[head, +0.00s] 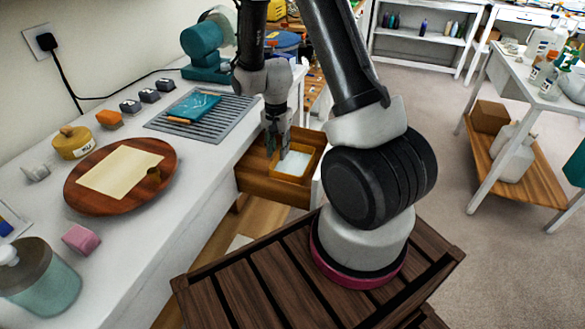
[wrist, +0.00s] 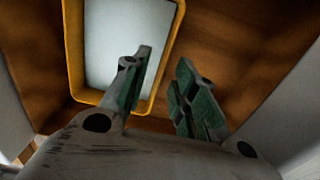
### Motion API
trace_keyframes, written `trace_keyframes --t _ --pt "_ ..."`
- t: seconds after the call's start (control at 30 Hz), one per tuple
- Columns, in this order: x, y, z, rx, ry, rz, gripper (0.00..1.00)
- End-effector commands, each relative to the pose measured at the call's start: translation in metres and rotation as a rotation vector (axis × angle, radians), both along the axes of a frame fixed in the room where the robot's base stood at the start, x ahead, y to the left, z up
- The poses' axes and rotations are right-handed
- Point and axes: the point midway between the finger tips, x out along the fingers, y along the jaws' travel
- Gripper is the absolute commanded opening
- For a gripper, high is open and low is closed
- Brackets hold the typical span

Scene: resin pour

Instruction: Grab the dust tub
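A yellow-rimmed tub with pale, whitish contents (head: 306,152) lies inside an open wooden drawer (head: 262,186); I take it for the dust tub. My gripper (head: 278,153) points down into the drawer at the tub's left side in the head view and covers part of it. In the wrist view the tub's yellow rim (wrist: 75,55) shows at upper left.
The drawer's brown floor (wrist: 230,45) is bare right of the tub in the wrist view. A white counter (head: 120,230) stands left of the drawer, holding a round wooden board (head: 85,200) and a grey ridged rack (head: 225,125). A slatted wooden surface (head: 255,275) is in front.

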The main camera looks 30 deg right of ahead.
Motion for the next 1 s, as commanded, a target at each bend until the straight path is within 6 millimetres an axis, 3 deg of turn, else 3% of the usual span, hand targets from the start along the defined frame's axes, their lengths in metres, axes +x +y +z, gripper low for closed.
trace_keyframes --t 0.13,0.3,0.53,0.7,1.0 --pt "0.001 0.003 -0.025 0.0 0.004 0.001 0.28" --pt "0.001 0.003 -0.04 0.0 0.001 0.001 0.28" --pt "0.002 0.003 -0.041 0.0 0.0 0.002 0.26" --pt "0.002 0.003 -0.04 0.0 0.0 0.002 0.0" --pt "0.002 0.003 -0.04 0.0 0.0 0.002 0.0"
